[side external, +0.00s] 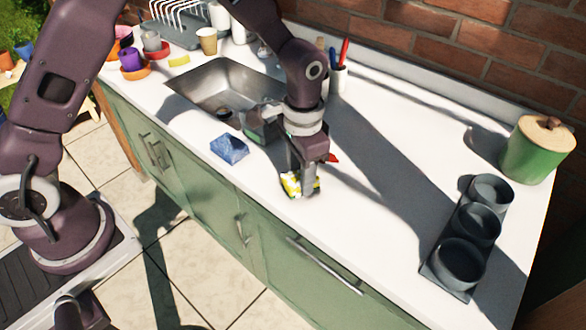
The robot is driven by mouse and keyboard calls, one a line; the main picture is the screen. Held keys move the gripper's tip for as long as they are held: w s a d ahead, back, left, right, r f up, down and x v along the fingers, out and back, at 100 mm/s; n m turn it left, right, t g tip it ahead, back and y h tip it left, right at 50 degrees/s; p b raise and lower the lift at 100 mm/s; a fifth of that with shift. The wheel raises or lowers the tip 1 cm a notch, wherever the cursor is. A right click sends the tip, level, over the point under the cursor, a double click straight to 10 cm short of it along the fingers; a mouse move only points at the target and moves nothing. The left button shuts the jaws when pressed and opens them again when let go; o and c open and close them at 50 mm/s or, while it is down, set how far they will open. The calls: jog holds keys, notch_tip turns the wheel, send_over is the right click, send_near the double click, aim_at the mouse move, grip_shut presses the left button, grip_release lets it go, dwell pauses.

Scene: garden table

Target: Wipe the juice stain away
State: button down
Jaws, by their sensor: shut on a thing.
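My gripper (301,181) points down at the white countertop (375,240), near its front edge. It is shut on a small yellow and white thing (290,185), which is at or just above the counter. The fingers cover part of this thing, and I cannot tell exactly what it is. A small red patch (332,157) shows just right of my gripper. I cannot tell whether it is the juice stain or an object. No other stain is clear; the arm and its shadow hide part of the counter.
A blue block-like thing (229,148) lies left of my gripper, before the sink (222,84). A holder with pens (339,80) stands behind. Dark round pots (461,262) and a green lidded canister (537,152) stand right. Cups and a dish rack (180,25) are back left.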

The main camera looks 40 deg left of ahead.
notch_tip(320, 180, up, 8)
jog(key=shift+f, duration=0.2)
jog(key=shift+a, duration=0.1)
dwell(1.3)
